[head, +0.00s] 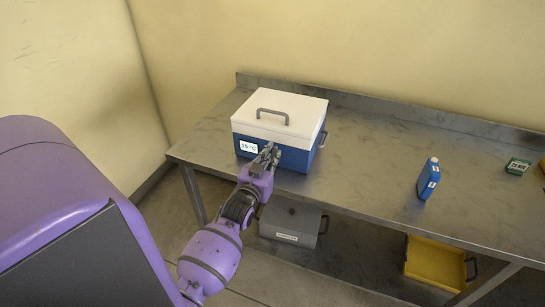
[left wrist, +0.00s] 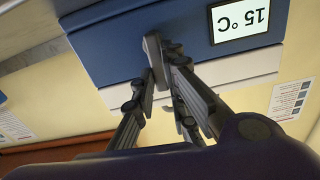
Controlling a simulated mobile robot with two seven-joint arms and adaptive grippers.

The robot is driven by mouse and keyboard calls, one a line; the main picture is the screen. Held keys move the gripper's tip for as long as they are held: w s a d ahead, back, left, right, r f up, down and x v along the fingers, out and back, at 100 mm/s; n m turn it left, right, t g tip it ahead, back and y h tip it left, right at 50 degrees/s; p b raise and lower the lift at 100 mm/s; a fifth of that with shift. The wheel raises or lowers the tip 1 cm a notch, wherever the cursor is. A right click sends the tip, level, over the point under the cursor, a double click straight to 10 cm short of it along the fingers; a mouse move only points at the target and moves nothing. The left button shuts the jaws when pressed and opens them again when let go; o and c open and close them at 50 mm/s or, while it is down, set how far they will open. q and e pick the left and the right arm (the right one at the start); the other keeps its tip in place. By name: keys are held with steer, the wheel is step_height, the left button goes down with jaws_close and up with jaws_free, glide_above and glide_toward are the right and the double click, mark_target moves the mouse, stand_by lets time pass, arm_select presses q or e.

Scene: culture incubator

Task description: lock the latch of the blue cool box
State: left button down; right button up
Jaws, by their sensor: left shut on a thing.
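The blue cool box (head: 297,158) stands on the steel table, with its white lid (head: 290,104) down and a grey handle on top. Its front bears a 15 °C display (head: 248,147), which shows upside down in the left wrist view (left wrist: 240,20). My left gripper (head: 268,154) is at the middle of the box's front, just below the lid seam. In the left wrist view, its fingers (left wrist: 165,72) are closed on the grey latch (left wrist: 153,50), partly hidden between them. I cannot tell whether the latch is locked. My right gripper is out of view.
A blue bottle (head: 428,179) and a small green device (head: 518,166) stand on the steel table (head: 370,165) to the right. Below are a grey box (head: 292,221) and a yellow crate (head: 433,263). The tabletop between box and bottle is clear.

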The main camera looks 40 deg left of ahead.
arm_select(q)
steer(key=shift+a+n, duration=0.1)
steer(key=shift+n, duration=0.3)
steer(key=c, duration=1.8)
jaws_free()
steer(key=shift+o, duration=0.2)
steer(key=v, duration=1.2)
